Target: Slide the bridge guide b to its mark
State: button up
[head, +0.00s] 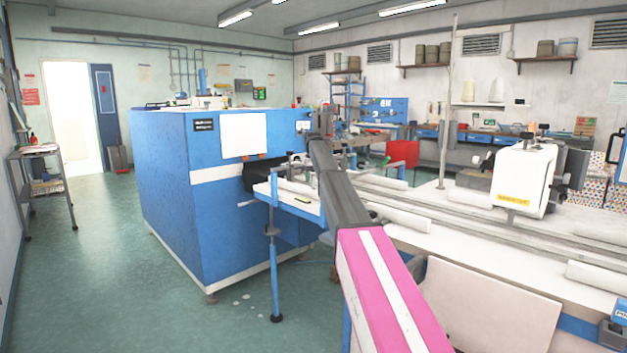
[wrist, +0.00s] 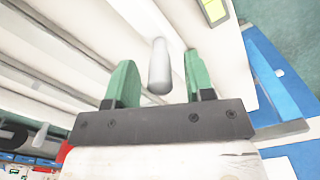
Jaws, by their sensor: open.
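In the wrist view, my gripper (wrist: 159,60) is open, with its two green fingers apart. A pale grey rounded peg (wrist: 158,72) stands between them, with visible gaps on both sides. It seems to belong to a white bar (wrist: 143,16) behind it, perhaps the bridge guide b; no label shows to confirm this. A yellow-green patch (wrist: 215,11) lies at the top right of the white surface; I cannot tell whether it is the mark. In the head view, my arm hides the gripper and much of the bed around it.
The long white table (head: 410,236) carries rails and pale rolls. A white sewing head (head: 523,178) stands on it at right. A large blue machine (head: 222,190) stands at left, close to my arm. The green floor (head: 110,280) is open at far left.

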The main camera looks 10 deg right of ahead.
jog(key=shift+f, duration=0.25)
grip_shut()
jog(key=w+d, duration=0.1)
jog(key=d, duration=0.1)
jog(key=w+d, duration=0.2)
jog(key=shift+w+d, duration=0.2)
jog(key=shift+d, duration=0.1)
grip_release()
notch_tip(320, 180, up, 11)
dwell(0.4)
